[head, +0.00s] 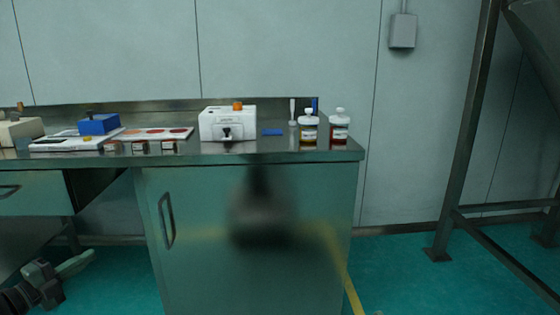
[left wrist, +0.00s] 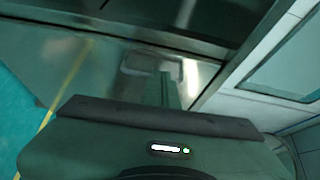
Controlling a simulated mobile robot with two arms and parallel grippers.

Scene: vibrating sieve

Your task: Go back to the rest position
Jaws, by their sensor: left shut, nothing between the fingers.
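My left gripper (head: 76,264) is at the bottom left of the head view, low in front of the bench and apart from it. Its fingers are shut with nothing between them. In the left wrist view, the gripper's body (left wrist: 160,135) fills the lower part, and its shut fingers (left wrist: 167,90) point away over a blurred metal surface.
A metal bench (head: 250,158) stands ahead. It carries a white device (head: 228,124), two bottles (head: 309,128), a blue box (head: 98,125) and several small containers. A metal frame (head: 465,150) stands at the right.

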